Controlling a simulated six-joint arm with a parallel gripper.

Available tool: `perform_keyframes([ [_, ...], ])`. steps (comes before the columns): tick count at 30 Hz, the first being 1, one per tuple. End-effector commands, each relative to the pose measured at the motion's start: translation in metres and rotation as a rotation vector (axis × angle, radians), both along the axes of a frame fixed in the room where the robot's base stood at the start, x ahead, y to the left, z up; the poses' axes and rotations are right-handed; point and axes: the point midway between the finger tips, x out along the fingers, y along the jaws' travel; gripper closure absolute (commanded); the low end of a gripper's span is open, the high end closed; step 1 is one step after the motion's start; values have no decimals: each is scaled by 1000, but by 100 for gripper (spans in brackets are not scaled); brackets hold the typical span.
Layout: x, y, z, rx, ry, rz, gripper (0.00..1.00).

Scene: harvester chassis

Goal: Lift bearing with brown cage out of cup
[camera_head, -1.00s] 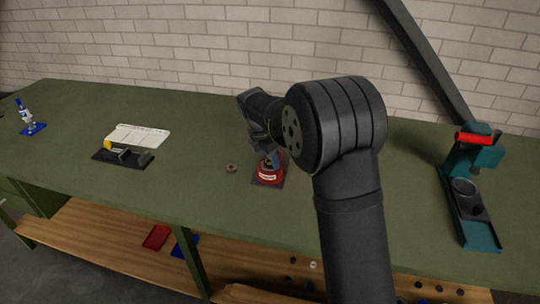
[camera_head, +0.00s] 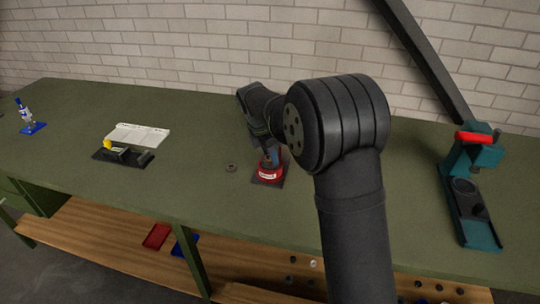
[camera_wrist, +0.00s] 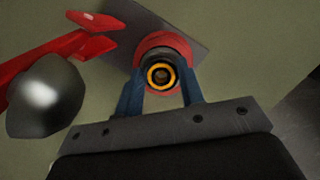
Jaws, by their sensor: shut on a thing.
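The bearing (camera_wrist: 160,77), a dark ring with an orange-brown inner ring, sits between the two blue fingertips of my gripper (camera_wrist: 160,92) in the wrist view. The fingers are shut on it from left and right. The red cup (camera_wrist: 150,44) shows behind the bearing, on a dark plate. In the head view the red cup (camera_head: 270,174) stands on the bench, with my gripper (camera_head: 268,158) right over it, pointing down. I cannot tell whether the bearing is still inside the cup or just above its rim.
A small brown ring (camera_head: 231,168) lies on the bench left of the cup. A teal press (camera_head: 472,190) with a red handle stands at the right. A dark fixture (camera_head: 125,157) and white sheet (camera_head: 140,136) are at the left. A red part with a rounded grey knob (camera_wrist: 45,95) is near the cup.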

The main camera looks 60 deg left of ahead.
Motion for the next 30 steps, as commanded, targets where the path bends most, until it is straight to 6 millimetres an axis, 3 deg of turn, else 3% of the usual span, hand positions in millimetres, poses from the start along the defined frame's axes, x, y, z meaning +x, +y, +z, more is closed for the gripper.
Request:
perform_keyframes([
  [30, 0, 0, 59, 1, 0, 0, 88],
])
